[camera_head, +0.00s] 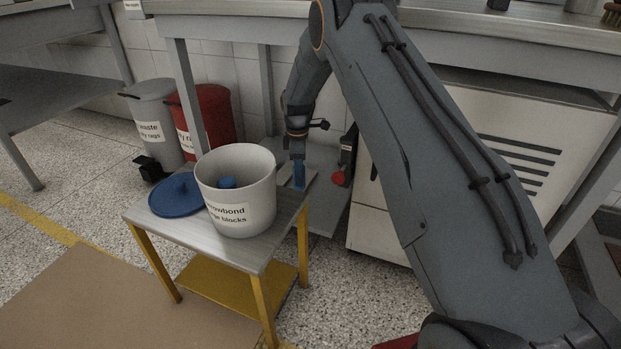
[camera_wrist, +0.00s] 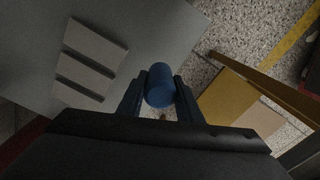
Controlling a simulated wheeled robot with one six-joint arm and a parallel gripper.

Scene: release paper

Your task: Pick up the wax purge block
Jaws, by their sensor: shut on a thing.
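The wax purge block (camera_wrist: 160,84) is a blue cylinder. In the wrist view it sits between the two dark fingers of my gripper (camera_wrist: 158,98), which is shut on it. In the head view my gripper (camera_head: 298,155) points down by the back right corner of the small table, with the blue block (camera_head: 299,177) below it. A white bucket (camera_head: 237,205), with a partly legible label ending in "blocks", stands on the table left of my gripper. Another blue piece (camera_head: 227,183) shows inside it. Whether the held block touches a surface cannot be told.
A blue lid (camera_head: 175,196) lies left of the bucket on the small table (camera_head: 262,248) with yellow legs. A slotted pale holder (camera_wrist: 90,62) lies beside the block in the wrist view. Grey (camera_head: 155,120) and red (camera_head: 215,118) bins stand behind. A bench post (camera_head: 186,95) rises nearby.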

